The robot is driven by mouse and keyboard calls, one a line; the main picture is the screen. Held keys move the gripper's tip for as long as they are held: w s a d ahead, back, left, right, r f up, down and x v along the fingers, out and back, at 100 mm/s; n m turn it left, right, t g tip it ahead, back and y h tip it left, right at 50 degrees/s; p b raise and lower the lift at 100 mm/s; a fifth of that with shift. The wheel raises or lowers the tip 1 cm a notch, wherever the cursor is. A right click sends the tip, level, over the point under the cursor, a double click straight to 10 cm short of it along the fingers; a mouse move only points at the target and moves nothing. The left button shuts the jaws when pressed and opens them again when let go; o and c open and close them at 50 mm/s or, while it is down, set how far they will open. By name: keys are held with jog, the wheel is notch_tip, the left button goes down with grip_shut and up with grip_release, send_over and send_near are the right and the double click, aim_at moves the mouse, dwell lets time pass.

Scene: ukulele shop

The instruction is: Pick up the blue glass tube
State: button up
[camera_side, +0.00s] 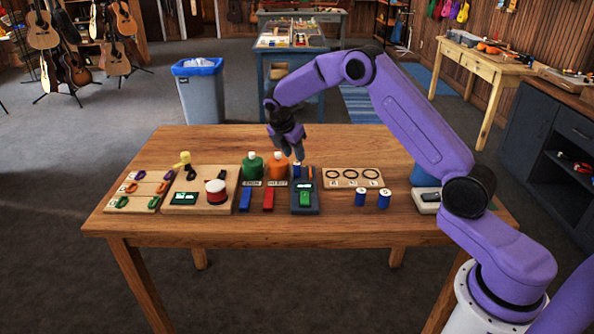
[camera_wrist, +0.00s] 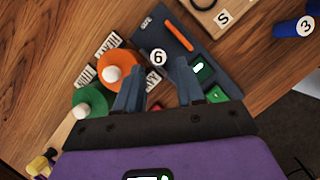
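Several blue tubes with white numbered tops are in view. One marked 6 (camera_wrist: 158,57) shows between my fingertips in the wrist view. What seems to be the same tube (camera_side: 297,171) stands at the dark tray (camera_side: 301,210) under my gripper in the side view. Two more blue tubes, one at left (camera_side: 361,197) and one at right (camera_side: 384,198), stand on the bare table; one marked 3 (camera_wrist: 306,26) shows in the wrist view. My gripper (camera_side: 291,160) points down, its fingers (camera_wrist: 158,68) apart. I cannot tell whether they touch the tube.
The dark tray holds an orange stick (camera_wrist: 178,36) and a green-screened device (camera_side: 305,198). A wooden board with rings (camera_side: 353,179) lies to the right. The table's front strip is clear.

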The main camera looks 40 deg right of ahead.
aim_at(297, 164)
jog(key=shift+x, duration=2.3)
jog(key=shift+w+a, duration=0.1)
jog(key=shift+a, duration=0.05)
grip_shut()
